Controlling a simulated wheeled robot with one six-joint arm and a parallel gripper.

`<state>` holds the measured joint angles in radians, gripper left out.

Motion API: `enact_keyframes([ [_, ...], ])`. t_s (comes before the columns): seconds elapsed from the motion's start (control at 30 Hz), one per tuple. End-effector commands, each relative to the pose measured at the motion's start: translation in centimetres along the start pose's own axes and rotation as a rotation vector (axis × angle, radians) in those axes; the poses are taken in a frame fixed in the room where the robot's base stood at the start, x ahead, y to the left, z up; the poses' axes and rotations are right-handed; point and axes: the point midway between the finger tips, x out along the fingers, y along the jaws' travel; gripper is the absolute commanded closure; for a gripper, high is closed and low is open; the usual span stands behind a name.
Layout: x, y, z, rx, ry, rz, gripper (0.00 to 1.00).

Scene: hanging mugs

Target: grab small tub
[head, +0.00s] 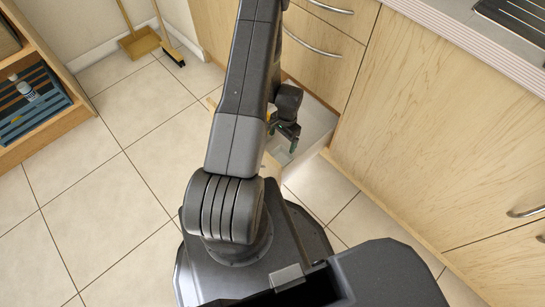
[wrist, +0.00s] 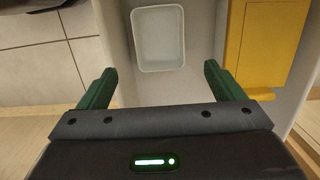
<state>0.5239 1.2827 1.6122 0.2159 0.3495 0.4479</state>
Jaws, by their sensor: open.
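A small white tub (wrist: 158,40) with rounded corners lies in an open drawer, seen at the top middle of the wrist view. My gripper (wrist: 159,70) is open, its two green fingers spread wide with nothing between them. The tub is ahead of the fingertips, in line with the gap between them; touching cannot be seen. In the head view my gripper (head: 284,138) hangs over the open drawer (head: 316,125), and the tub cannot be made out there.
A yellow board-like object (wrist: 268,45) lies in the drawer right of the tub. Cabinet fronts (head: 430,130) stand at the right. A wooden shelf with a blue crate (head: 35,110) is at the left.

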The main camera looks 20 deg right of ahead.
Motion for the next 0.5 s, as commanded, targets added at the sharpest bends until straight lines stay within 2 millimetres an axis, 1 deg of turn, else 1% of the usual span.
enact_keyframes([
  [0.03, 1.0, 0.1, 0.0, 0.001, -0.002, 0.001, 0.12],
  [0.2, 4.4, 0.1, 0.1, 0.0, -0.003, 0.002, 0.12],
  [0.3, 6.1, 0.1, 0.1, 0.0, -0.003, 0.002, 0.12],
  [0.4, 7.2, 0.0, 0.1, 0.001, -0.002, 0.001, 0.12],
  [0.5, 7.8, 0.0, 0.0, 0.0, 0.0, 0.0, 0.12],
])
